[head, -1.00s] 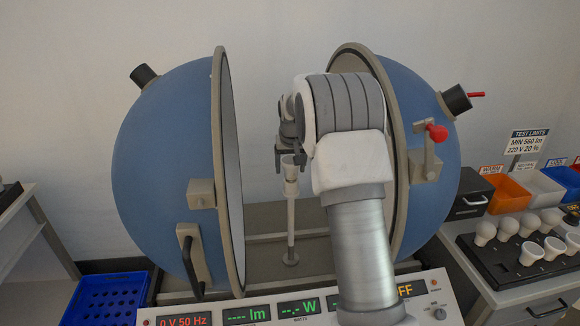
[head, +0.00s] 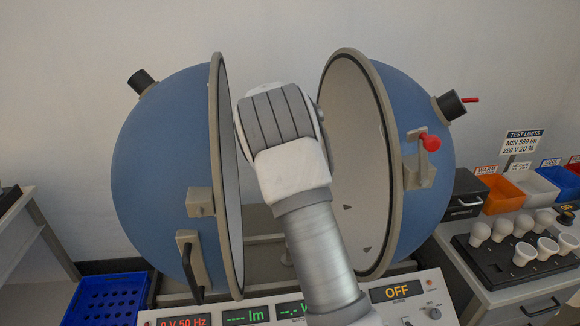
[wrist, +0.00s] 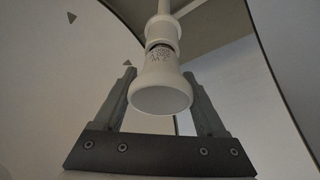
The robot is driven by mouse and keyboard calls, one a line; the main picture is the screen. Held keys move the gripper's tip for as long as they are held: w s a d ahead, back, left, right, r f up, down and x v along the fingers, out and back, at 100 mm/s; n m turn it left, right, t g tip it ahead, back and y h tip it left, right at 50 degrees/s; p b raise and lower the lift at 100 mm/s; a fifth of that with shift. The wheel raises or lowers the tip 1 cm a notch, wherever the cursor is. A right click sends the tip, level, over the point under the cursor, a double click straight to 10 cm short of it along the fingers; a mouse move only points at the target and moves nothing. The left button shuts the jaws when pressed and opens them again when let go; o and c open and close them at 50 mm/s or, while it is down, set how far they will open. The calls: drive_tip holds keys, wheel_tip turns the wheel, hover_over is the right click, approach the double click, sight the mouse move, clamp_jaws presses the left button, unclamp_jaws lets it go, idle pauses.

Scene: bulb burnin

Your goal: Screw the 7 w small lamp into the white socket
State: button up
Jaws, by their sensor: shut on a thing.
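In the wrist view a small white lamp (wrist: 162,92) has its wide, flared end toward the camera. Dark print on its neck looks upside down and seems to read 7 W. The lamp lines up with the white socket (wrist: 162,29) on its thin post. A narrow dark line shows where they meet; I cannot tell how deep the lamp sits. My gripper (wrist: 159,76) is shut on the lamp, one finger on each side. In the head view my arm hides the gripper, lamp and socket.
The open blue sphere halves (head: 165,165) (head: 440,200) flank my arm closely, with rims on both sides. A meter panel (head: 375,310) reads OFF in front. On the right, a black tray (head: 500,268) holds several white lamps, near coloured bins (head: 505,193). A blue crate (head: 108,300) stands lower left.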

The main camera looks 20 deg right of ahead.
drive_tip(key=m+g+p, duration=0.1)
drive_tip(key=m, duration=0.1)
drive_tip(key=a+m+p, duration=0.1)
drive_tip(key=m, duration=0.1)
drive_tip(key=shift+s+m+g+h+p, duration=0.2)
drive_tip(key=shift+m+g+h+p, duration=0.1)
drive_tip(key=shift+g+p, duration=0.1)
drive_tip(key=m+p, duration=0.1)
drive_tip(key=m, duration=0.1)
drive_tip(key=m+g+p, duration=0.1)
drive_tip(key=shift+s+d+m+p, duration=0.15)
drive_tip(key=shift+s+m+p, duration=0.05)
drive_tip(key=shift+m+p, duration=0.2)
drive_tip(key=m+p, duration=0.1)
drive_tip(key=m+g+p, duration=0.1)
drive_tip(key=m, duration=0.1)
drive_tip(key=m+g+p, duration=0.1)
drive_tip(key=shift+s+d+m, duration=0.1)
drive_tip(key=shift+s+m, duration=0.15)
drive_tip(key=shift+m, duration=0.15)
drive_tip(key=shift+s+f+m+g+y+p, duration=0.2)
drive_tip(key=shift+m+g+y+p, duration=0.15)
drive_tip(key=shift+m, duration=0.75)
drive_tip(key=o, duration=1.2)
drive_tip(key=shift+d+r, duration=0.1)
drive_tip(key=shift+d, duration=0.05)
drive_tip(key=shift+o, duration=0.2)
drive_tip(key=shift+b, duration=0.3)
